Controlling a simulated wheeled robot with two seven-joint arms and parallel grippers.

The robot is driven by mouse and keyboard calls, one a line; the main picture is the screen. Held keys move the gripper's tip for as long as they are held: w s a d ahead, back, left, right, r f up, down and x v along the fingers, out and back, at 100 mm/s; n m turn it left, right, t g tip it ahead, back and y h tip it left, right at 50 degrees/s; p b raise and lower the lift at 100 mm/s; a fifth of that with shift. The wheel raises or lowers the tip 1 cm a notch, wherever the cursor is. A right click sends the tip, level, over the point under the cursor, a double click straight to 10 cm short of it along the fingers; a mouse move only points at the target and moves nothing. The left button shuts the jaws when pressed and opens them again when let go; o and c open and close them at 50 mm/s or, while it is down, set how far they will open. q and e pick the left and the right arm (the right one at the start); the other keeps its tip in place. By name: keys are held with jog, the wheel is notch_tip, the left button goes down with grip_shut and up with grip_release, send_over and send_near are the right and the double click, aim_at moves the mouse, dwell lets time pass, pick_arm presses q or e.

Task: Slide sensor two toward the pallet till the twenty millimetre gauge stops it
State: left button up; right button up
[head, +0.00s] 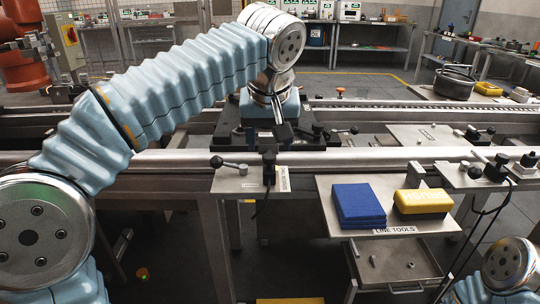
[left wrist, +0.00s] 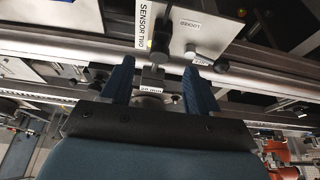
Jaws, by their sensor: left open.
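Sensor two (head: 269,160) is a dark block on a metal plate at the front rail, with its cable hanging down. Its SENSOR TWO label also shows in the left wrist view (left wrist: 143,24). The pallet (head: 232,128) is a dark slab behind the rail, partly hidden by my arm. My left gripper (head: 284,130) is just above and behind the sensor. In the left wrist view its blue fingers (left wrist: 159,88) are apart. Between them shows the gauge, marked 20 mm (left wrist: 151,88); I cannot tell whether they touch it. My right gripper is out of view.
A black-knobbed clamp lever (head: 228,165) stands left of the sensor on its plate. A shelf marked LINE TOOLS (head: 396,230) holds a blue pad (head: 358,205) and a yellow brush (head: 422,203). Another sensor bracket (head: 487,170) is at the right. The rail (head: 400,155) runs across.

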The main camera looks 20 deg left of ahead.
aim_at(269, 157)
pick_arm(q)
jog(key=x, duration=0.8)
jog(key=shift+f, duration=0.15)
jog(key=shift+c, duration=0.2)
jog(key=c, duration=1.1)
jog(key=shift+o, duration=0.2)
